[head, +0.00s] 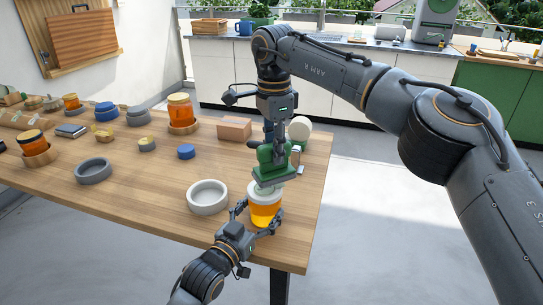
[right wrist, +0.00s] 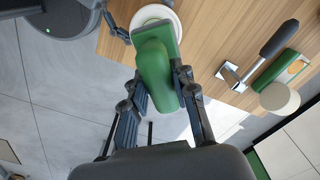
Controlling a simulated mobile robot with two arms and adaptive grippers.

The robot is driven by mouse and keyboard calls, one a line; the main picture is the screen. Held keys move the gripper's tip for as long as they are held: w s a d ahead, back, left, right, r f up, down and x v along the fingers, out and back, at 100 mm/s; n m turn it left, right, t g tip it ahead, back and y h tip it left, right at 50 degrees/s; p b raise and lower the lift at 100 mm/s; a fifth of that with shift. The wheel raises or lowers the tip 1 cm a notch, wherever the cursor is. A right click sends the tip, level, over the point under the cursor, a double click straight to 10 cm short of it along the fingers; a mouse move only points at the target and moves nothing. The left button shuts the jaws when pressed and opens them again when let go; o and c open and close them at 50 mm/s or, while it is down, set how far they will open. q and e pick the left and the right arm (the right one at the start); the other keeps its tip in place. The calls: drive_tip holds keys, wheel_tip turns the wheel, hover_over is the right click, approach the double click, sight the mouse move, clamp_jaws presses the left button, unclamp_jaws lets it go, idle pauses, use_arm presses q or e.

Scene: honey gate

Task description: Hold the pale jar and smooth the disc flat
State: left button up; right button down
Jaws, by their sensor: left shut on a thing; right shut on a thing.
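The pale jar (head: 264,211), amber inside with a whitish top, stands upright near the table's front right edge. My left gripper (head: 255,225) is shut around its lower side. My right gripper (head: 270,150) is shut on a green smoothing tool (head: 274,175), with its flat green plate over the jar's mouth. In the right wrist view the green tool (right wrist: 155,70) sits between my right fingers (right wrist: 160,85). The jar's pale round rim (right wrist: 153,13) shows partly behind it. The tool hides the disc; I cannot tell whether the plate touches it.
A white round dish (head: 207,197) stands just left of the jar. A grey ring dish (head: 93,171), a blue lid (head: 186,152), a cardboard box (head: 234,128) and a honey jar (head: 181,110) stand farther off. A black-handled tool (right wrist: 279,38) lies near the table's right edge.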

wheel_tip(320, 180, up, 9)
drive_tip(key=shift+f, duration=0.1)
drive_tip(key=d, duration=1.2)
idle(0.6)
wheel_tip(320, 180, up, 5)
drive_tip(key=shift+r, duration=0.1)
idle(0.3)
use_arm(q)
drive_tip(key=o, duration=1)
